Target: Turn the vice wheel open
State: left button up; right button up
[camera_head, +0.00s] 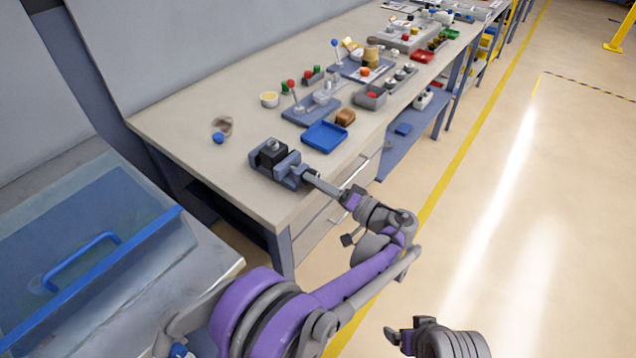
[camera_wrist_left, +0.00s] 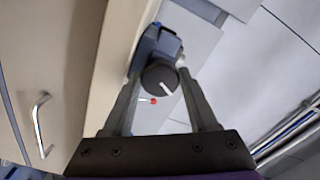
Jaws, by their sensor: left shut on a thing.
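The dark grey vice (camera_head: 274,160) stands at the near end of the workbench in the head view, with a dark block (camera_head: 271,152) between its jaws. Its wheel, a round dark grey knob with a white mark, shows face-on in the left wrist view (camera_wrist_left: 159,78). My left gripper (camera_head: 313,178) reaches the wheel from the front of the bench. In the left wrist view its two fingers (camera_wrist_left: 160,82) stand on either side of the wheel, shut on it. In the head view the gripper largely hides the wheel. My right gripper (camera_head: 405,336) is low, off the bench, only partly in frame.
A blue tray (camera_head: 325,136) and a brown object (camera_head: 345,117) lie just behind the vice. A blue ball (camera_head: 218,138) lies to the left. Drawers with handles (camera_head: 352,198) are below. A clear-sided tank (camera_head: 90,235) stands at left. The floor at right is free.

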pick_arm(q)
jog(key=shift+n, duration=0.4)
jog(key=o, duration=1.4)
jog(key=shift+s+d, duration=0.1)
jog(key=shift+d, duration=0.05)
pick_arm(e)
jog(key=shift+s+d, duration=0.1)
jog(key=shift+d, duration=0.1)
